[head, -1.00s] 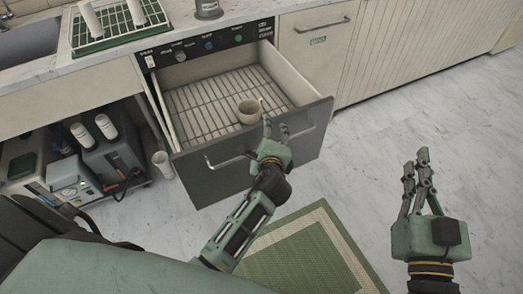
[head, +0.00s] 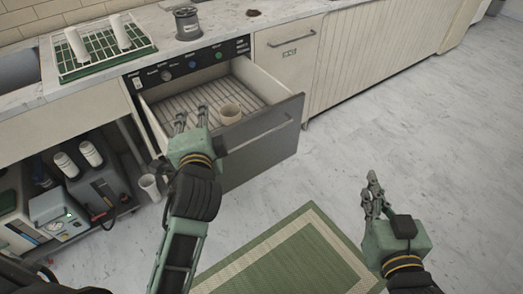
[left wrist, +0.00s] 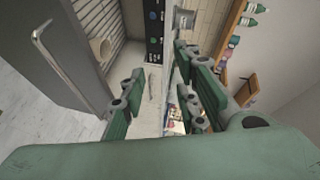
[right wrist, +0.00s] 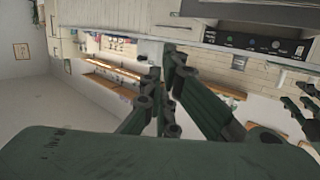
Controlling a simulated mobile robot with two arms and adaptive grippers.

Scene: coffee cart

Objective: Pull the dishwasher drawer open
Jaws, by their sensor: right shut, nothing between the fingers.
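The dishwasher drawer stands pulled out, with its grey front panel (head: 258,157) well clear of the cabinet. A bar handle (head: 262,131) runs across the front; it also shows in the left wrist view (left wrist: 62,62). My left gripper (head: 191,117) is open and empty over the drawer's left side in the head view, apart from the handle and hiding part of the front. My right gripper (head: 373,187) is shut and empty, well right of the drawer above the floor.
A control panel (head: 190,66) sits under the counter. A green dish rack (head: 98,50) with white cups and a metal canister (head: 187,22) stand on top. Machines (head: 97,185) and a white cup (head: 151,187) are at left below. A green mat (head: 290,255) lies in front; the right floor is clear.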

